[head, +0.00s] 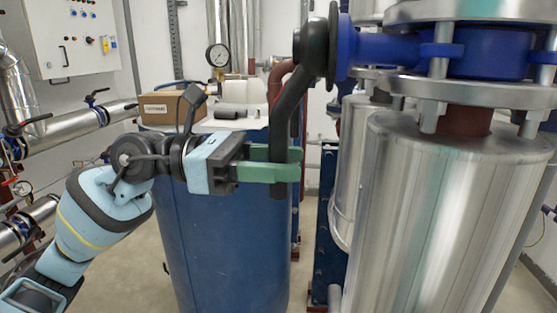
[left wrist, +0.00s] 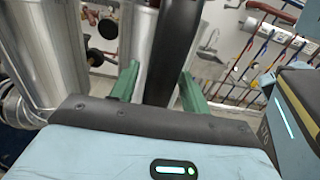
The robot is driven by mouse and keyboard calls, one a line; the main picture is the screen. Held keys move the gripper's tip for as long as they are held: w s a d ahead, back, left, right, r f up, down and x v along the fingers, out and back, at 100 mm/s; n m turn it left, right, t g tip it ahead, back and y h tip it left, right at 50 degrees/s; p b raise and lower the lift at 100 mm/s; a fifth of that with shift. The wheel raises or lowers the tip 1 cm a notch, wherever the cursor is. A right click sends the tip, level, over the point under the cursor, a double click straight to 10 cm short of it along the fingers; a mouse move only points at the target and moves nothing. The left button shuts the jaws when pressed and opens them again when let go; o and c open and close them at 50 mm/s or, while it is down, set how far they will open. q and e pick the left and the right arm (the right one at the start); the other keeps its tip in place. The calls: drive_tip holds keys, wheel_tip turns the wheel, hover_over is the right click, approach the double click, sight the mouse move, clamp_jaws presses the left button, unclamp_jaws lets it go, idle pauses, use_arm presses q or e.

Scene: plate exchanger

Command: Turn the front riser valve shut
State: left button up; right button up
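The front riser valve has a blue body (head: 485,50) between flanges on the silver riser at the right. Its black lever (head: 290,100) hangs down from the hub on the left end of the blue stem. My left gripper (head: 278,164) has green fingers, one on each side of the lever near its lower end. In the left wrist view the dark lever (left wrist: 172,50) stands between the two fingers (left wrist: 158,85). A gap shows between the lever and the left finger; the right finger is close to it, and contact is unclear. My right gripper is not in view.
A blue tank (head: 225,230) stands behind my left gripper, with a cardboard box (head: 168,108) on top. The large silver riser (head: 440,210) is close at the right. Pipes with small valves (head: 85,125) and a control cabinet (head: 75,45) line the left wall.

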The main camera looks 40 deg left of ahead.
use_arm(q)
clamp_jaws()
